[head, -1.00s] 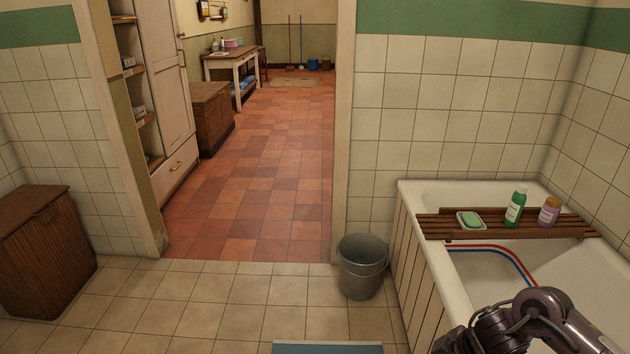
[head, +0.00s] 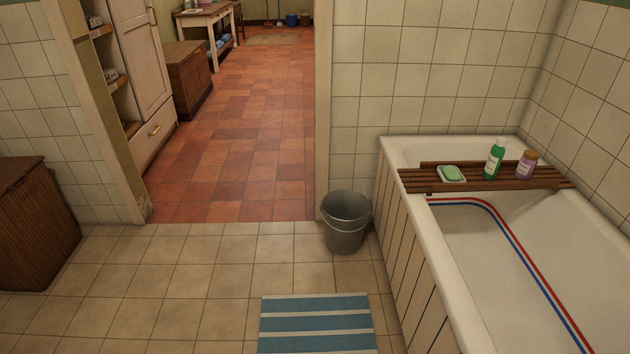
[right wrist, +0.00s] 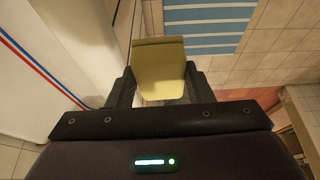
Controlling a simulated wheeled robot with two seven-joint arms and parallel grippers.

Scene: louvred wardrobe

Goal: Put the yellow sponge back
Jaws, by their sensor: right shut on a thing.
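In the right wrist view my right gripper (right wrist: 158,90) is shut on the yellow sponge (right wrist: 160,65), a pale yellow block that sticks out beyond the fingers. The bathtub lies to the left of the sponge in that view and the striped mat beyond it. Neither gripper shows in the head view. In the head view a wooden rack (head: 545,180) lies across the white bathtub (head: 388,150). It holds a green soap in a white dish (head: 451,174), a green bottle (head: 494,160) and a purple bottle (head: 526,165).
A metal bucket (head: 345,225) stands on the floor beside the tub. A blue striped mat (head: 316,325) lies in front. A brown wooden hamper (head: 35,225) is at the left. A doorway opens to a red-tiled hall (head: 240,130) with a white wardrobe (head: 148,60) on its left.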

